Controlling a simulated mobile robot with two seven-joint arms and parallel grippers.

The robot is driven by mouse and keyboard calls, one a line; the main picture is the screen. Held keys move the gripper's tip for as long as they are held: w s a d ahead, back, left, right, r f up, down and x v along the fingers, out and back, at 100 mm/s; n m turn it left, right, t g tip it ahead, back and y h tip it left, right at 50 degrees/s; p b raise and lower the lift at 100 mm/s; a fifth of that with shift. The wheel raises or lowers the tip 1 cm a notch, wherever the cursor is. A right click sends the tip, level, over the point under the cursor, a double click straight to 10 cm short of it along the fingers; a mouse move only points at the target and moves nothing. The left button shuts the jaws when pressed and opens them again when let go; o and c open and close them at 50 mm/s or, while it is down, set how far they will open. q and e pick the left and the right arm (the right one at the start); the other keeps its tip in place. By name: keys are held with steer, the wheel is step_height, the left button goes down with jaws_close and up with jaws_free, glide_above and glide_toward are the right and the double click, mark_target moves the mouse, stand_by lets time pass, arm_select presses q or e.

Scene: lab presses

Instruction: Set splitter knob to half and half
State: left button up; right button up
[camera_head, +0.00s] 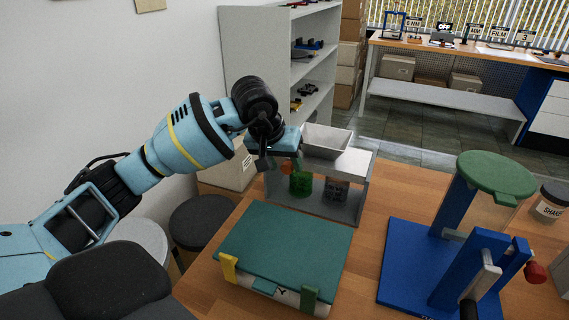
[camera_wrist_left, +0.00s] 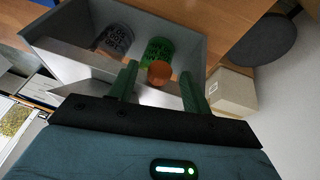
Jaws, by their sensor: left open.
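The splitter is a grey stand (camera_head: 345,206) with a light hopper (camera_head: 326,140) on top, at the back left of the wooden table. Its orange knob (camera_head: 288,168) is partly hidden by my left gripper (camera_head: 280,162). In the left wrist view the round orange knob (camera_wrist_left: 159,72) appears between the spread fingertips of my left gripper (camera_wrist_left: 160,72). The gripper is open; I cannot tell whether a finger touches the knob. A green cup (camera_head: 300,184) and a grey cup (camera_head: 335,192) with lettering stand under the hopper. My right gripper is not in view.
A green-topped box (camera_head: 285,240) with yellow and green clasps lies in front of the splitter. A blue press (camera_head: 415,255) with a green round top stands at the right. A jar (camera_head: 550,203) stands beyond it. Bare table lies between box and press.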

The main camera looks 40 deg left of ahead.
arm_select(q)
steer(key=shift+w+f, duration=0.15)
steer(key=shift+f, duration=0.15)
jaws_close()
steer(key=d, duration=0.3)
steer(key=w+d, duration=0.1)
steer(key=d, duration=0.2)
steer(key=shift+w, duration=0.2)
jaws_free()
steer(key=v, duration=0.8)
